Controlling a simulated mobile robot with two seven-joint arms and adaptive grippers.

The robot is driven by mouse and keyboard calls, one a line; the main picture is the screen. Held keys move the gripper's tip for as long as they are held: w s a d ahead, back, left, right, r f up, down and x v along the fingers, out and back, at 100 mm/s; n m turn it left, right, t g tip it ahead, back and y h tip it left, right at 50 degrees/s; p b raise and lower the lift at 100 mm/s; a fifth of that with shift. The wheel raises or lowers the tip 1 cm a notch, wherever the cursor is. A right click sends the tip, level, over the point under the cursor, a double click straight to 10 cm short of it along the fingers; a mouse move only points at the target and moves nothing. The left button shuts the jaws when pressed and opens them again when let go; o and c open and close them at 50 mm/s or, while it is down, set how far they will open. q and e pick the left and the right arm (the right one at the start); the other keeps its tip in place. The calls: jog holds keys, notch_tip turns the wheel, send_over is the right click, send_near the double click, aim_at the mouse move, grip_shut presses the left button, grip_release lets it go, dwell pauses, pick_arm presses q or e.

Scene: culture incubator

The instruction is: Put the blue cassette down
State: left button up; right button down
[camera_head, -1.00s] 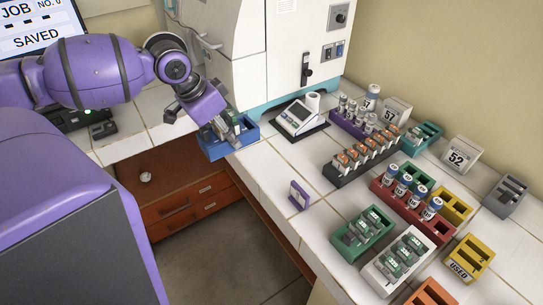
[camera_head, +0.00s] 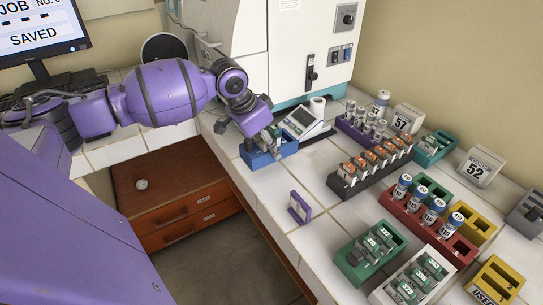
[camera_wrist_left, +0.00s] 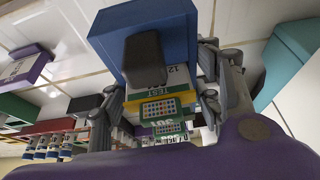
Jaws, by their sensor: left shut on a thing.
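The blue cassette (camera_head: 262,160) is an open blue box with dark and green-labelled contents. It is at the left edge of the white tiled counter, left of the small scale, in the head view. My left gripper (camera_head: 270,134) is shut on it from above. In the left wrist view, the blue cassette (camera_wrist_left: 178,30) fills the top middle, with a dark grey block and labelled pieces between the fingers of my left gripper (camera_wrist_left: 162,98). I cannot tell whether the cassette's underside touches the counter. My right gripper is not in view.
The scale (camera_head: 302,122) stands just right of the cassette, with the white machine (camera_head: 270,45) behind. A purple-framed stand (camera_head: 299,207) is nearer the front. Racks such as the black one (camera_head: 345,185) fill the right. Bare tiles lie between the cassette and the purple stand.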

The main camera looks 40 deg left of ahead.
pick_arm(q)
jog(key=shift+w+d+f, duration=0.2)
jog(key=shift+w+f, duration=0.1)
jog(key=shift+f, duration=0.05)
jog(key=f, duration=0.3)
jog(key=shift+w+f, duration=0.2)
jog(key=shift+f, duration=0.1)
jog(key=o, duration=1.2)
jog(key=shift+f, duration=0.1)
